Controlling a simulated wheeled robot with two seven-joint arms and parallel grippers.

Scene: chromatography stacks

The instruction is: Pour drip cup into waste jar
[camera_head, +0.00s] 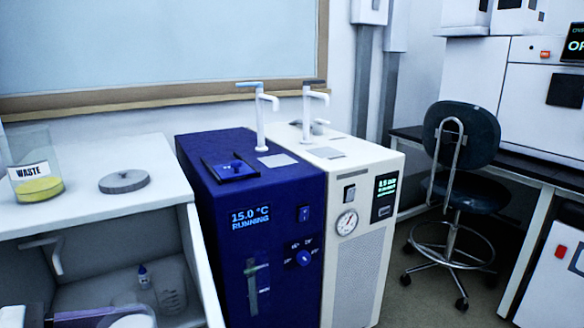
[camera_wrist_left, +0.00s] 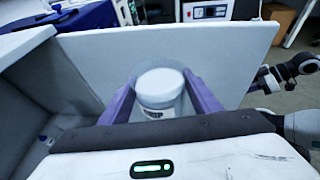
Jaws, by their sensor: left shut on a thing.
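The waste jar (camera_head: 37,178) is a clear open jar with a "WASTE" label and yellow liquid low inside. It stands on the white bench top at the left of the head view. My left gripper (camera_wrist_left: 162,88) is shut on the drip cup (camera_wrist_left: 160,90), a small whitish round cup between its purple fingers. The cup looks upright, with dark print on its side; what it holds is hard to make out. In the head view the cup and gripper show at most partly, at the bottom left edge, below the bench top. My right gripper is not in view.
A grey round lid (camera_head: 124,181) lies right of the jar on the bench top (camera_head: 110,207). A small bottle (camera_head: 144,278) and clear glassware (camera_head: 170,290) stand on the shelf below. A blue chiller (camera_head: 250,195) and a white unit (camera_head: 355,240) stand to the right.

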